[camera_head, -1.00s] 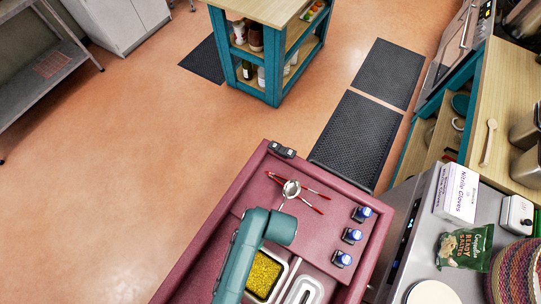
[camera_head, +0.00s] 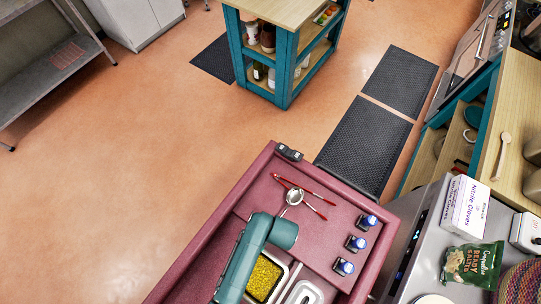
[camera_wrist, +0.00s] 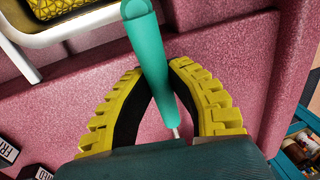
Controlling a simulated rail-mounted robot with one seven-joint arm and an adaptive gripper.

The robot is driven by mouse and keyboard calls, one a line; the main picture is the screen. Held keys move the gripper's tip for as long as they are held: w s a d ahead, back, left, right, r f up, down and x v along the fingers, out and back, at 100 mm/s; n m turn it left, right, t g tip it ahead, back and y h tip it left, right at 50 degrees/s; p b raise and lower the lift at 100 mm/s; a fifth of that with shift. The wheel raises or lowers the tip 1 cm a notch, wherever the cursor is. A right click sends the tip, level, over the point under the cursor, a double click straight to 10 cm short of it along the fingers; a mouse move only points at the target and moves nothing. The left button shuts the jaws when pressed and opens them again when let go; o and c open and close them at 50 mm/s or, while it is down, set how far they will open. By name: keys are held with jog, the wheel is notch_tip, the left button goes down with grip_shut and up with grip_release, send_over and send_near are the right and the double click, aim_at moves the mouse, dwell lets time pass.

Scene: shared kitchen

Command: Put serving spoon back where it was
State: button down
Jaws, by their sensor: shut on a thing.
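The serving spoon has a silver bowl (camera_head: 295,196) that shows in the camera_head view beside my arm, over the dark red cart top (camera_head: 322,243). Its teal handle (camera_wrist: 150,50) shows in the camera_wrist view, with a short pale shaft below it. My gripper (camera_wrist: 160,76), with yellow ribbed fingers and black pads, is shut on the handle. The arm hides the gripper and handle in the camera_head view. In the camera_wrist view the spoon's bowl is hidden behind the gripper body. I cannot tell whether the bowl touches the cart.
Red-handled tongs (camera_head: 323,198) lie by the spoon's bowl. Several blue-capped bottles (camera_head: 356,243) stand along the cart's right side. A metal pan of yellow food (camera_head: 263,277) sits near my arm. A wooden spoon (camera_head: 501,155) lies on the counter at right. Open floor is at left.

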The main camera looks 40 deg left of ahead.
jog(key=c, duration=1.1)
grip_release()
jog(key=shift+o, duration=0.2)
notch_tip(320, 180, up, 13)
jog(key=d+p, duration=0.1)
jog(key=d, duration=0.1)
jog(key=shift+w+p, duration=0.15)
jog(key=shift+p, duration=0.2)
